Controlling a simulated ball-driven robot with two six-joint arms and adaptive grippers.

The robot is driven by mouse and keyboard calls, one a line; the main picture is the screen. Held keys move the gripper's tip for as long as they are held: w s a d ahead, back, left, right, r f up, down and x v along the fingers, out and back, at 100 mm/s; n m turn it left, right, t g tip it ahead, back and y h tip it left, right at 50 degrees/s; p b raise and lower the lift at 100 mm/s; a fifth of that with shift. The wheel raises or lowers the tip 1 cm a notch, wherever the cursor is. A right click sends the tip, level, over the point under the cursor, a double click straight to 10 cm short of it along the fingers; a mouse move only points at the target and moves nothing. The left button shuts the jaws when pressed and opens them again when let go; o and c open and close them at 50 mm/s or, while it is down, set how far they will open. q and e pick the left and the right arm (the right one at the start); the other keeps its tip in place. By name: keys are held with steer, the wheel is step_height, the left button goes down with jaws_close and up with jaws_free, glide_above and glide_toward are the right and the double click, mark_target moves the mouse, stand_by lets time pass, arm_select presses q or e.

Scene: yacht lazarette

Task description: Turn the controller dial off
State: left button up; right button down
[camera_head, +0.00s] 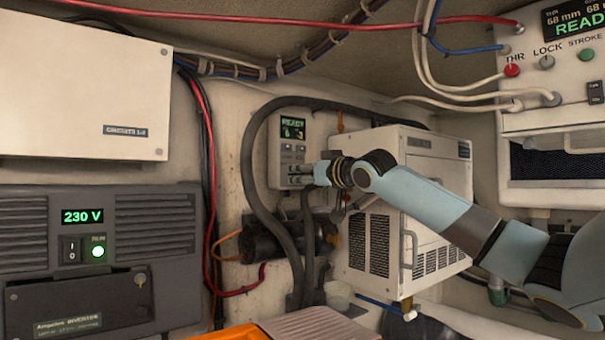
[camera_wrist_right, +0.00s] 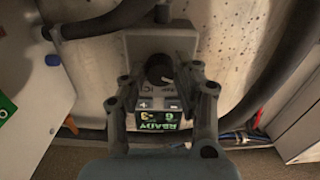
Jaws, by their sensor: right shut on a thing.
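The controller (camera_head: 276,150) is a small grey box on the back wall, with a lit green READY display at its top and small buttons below. In the right wrist view the controller (camera_wrist_right: 135,45) appears upside down, with its display lit. The round black controller dial (camera_wrist_right: 159,68) lies between the fingers of my right gripper (camera_wrist_right: 155,75), which is shut on it. In the head view my right gripper (camera_head: 318,174) reaches the lower part of the controller from the right and hides the dial. My left gripper is not in view.
A white vented unit (camera_head: 430,165) stands right behind my right arm. Thick black hoses (camera_head: 250,165) loop around the controller. An inverter (camera_head: 95,265) showing 230 V and a white cabinet (camera_head: 80,80) fill the left. Another control panel (camera_head: 555,75) hangs upper right.

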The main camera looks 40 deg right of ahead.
mark_target(293, 134)
steer(key=c, duration=1)
jaws_free()
steer(key=shift+o, duration=0.2)
steer(key=shift+r, duration=0.1)
step_height(293, 134, up, 10)
steer(key=shift+f, duration=0.1)
steer(key=shift+f, duration=0.1)
